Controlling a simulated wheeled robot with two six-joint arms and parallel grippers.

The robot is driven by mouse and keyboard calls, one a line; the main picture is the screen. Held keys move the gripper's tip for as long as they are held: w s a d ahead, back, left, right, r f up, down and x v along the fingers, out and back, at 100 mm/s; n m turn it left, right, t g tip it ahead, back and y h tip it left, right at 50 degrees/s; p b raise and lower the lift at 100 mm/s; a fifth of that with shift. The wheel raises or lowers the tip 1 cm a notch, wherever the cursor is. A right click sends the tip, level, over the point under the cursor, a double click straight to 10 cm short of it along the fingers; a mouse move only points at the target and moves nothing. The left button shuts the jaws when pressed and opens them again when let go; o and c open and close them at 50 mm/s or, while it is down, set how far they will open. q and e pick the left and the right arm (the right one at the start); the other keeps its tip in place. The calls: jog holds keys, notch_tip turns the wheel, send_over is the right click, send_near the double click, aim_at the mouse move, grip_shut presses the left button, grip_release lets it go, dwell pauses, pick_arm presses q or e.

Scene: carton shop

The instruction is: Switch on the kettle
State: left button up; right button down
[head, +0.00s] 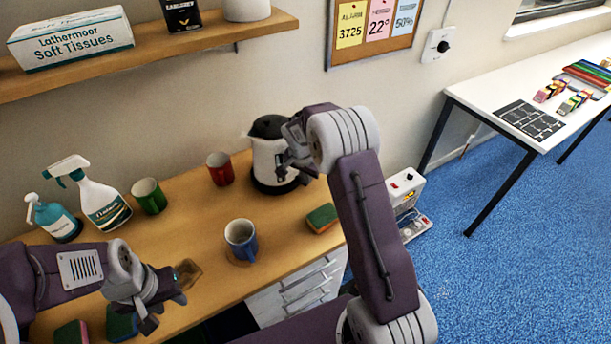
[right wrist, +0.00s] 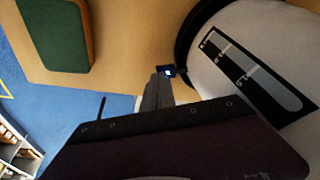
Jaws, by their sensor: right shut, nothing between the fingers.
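The kettle (head: 268,158), white with a black lid and black base, stands at the back right of the wooden counter. In the right wrist view its white body (right wrist: 262,30) with a dark level gauge fills the right side. A small switch (right wrist: 168,72) with a lit blue mark sits low at its base. My right gripper (head: 283,172) is shut and empty at the kettle's near side; its fingertips (right wrist: 160,80) are right at the switch, and touching cannot be told for sure. My left gripper (head: 166,312) seems open and empty over the counter's front left.
A blue mug (head: 241,240), a red cup (head: 220,169), a green cup (head: 149,196) and a green-topped sponge (head: 322,218) stand around. Spray bottle (head: 100,200) and pump bottle (head: 54,218) are at left. A shelf (head: 150,50) hangs above.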

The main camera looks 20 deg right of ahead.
jog(key=shift+r, duration=0.1)
jog(key=shift+r+p, duration=0.5)
jog(key=shift+r, duration=0.25)
jog(key=shift+r, duration=0.15)
jog(key=s+d+p+v, duration=0.1)
jog(key=d+v, duration=0.1)
jog(key=v, duration=1.1)
jog(key=shift+s+r+p, duration=0.3)
jog(key=shift+w+d+f, duration=0.1)
jog(key=shift+d, duration=0.05)
